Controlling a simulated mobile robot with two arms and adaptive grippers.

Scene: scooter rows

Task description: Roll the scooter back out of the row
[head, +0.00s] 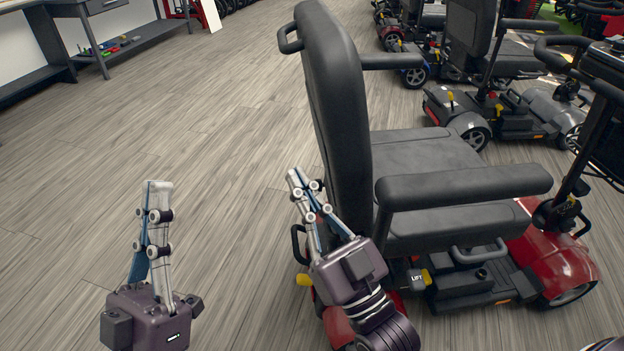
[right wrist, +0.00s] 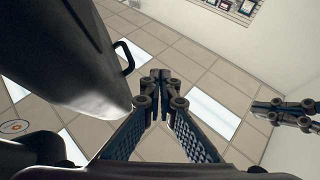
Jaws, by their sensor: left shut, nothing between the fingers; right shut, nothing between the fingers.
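A red mobility scooter (head: 545,262) with a black padded seat (head: 425,155) stands close on the right in the head view, its seat back (head: 335,100) toward me. My right gripper (head: 297,178) is shut and empty, pointing up beside the rear of the seat back. I cannot tell whether it touches the seat. In the right wrist view its fingertips (right wrist: 160,78) meet, and the dark seat back (right wrist: 60,60) with a loop handle (right wrist: 124,58) is at left. My left gripper (head: 158,188) is shut and empty over open floor. The scooter's rear is partly hidden by my right gripper.
More scooters stand farther back at right, including a grey-black one (head: 510,115). A workbench (head: 110,50) with small coloured items is at the upper left. The wood-look floor (head: 200,120) at left and behind the scooter is clear.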

